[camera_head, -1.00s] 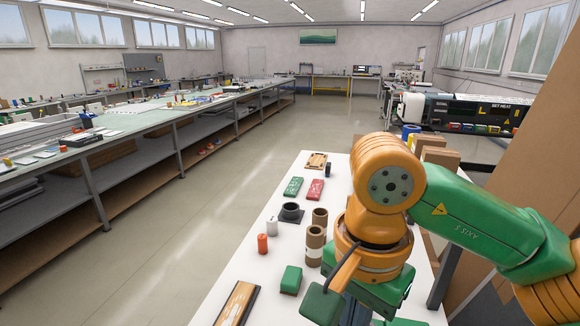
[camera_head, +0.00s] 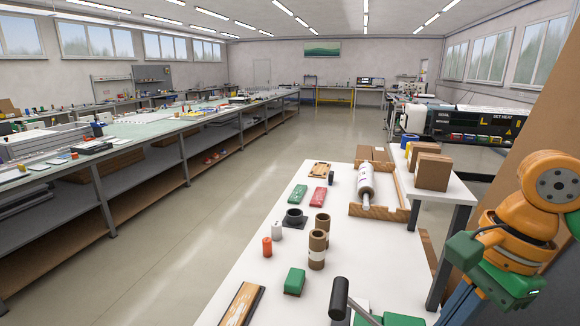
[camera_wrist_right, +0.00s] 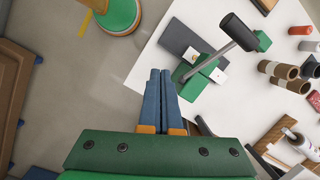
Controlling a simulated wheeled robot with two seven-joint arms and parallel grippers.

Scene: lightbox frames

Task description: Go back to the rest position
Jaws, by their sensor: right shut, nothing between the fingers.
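My right gripper (camera_head: 455,304) is at the lower right of the head view, beside the right edge of the white table (camera_head: 232,300). In the right wrist view its two blue fingers (camera_wrist_right: 161,74) are pressed together with nothing between them. My right arm is folded at the right of the head view. My left gripper is not in view.
A side table with brown boxes (camera_head: 432,172) stands behind. The floor aisle at left is clear.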

